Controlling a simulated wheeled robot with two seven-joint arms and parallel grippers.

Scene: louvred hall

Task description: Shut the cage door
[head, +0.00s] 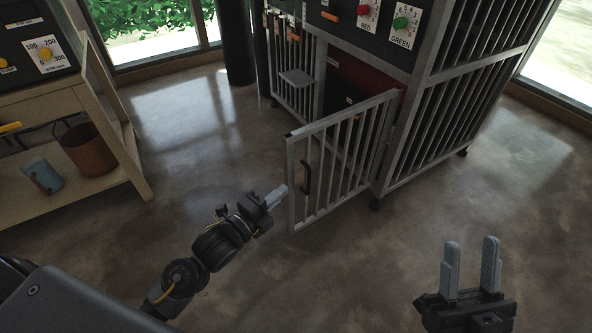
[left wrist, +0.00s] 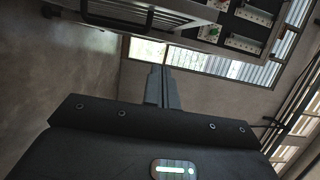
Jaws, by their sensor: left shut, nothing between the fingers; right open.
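The cage door (head: 334,163) is a grey barred panel with a dark handle (head: 307,177), swung open from the cage (head: 408,150) toward me. It hangs from its right side at the cage's front corner post. My left gripper (head: 279,195) is shut and empty, with its fingertips just left of the door's free edge; I cannot tell whether they touch it. Its shut fingers also show in the left wrist view (left wrist: 161,88). My right gripper (head: 471,265) is open and empty, above the floor to the right, apart from the door.
A wooden shelf table (head: 135,160) with a dial panel (head: 42,50), a brown bin (head: 88,148) and a blue cup (head: 43,175) stands at left. The cage's panel carries red and green knobs (head: 401,22). The floor (head: 200,120) between table and cage is clear.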

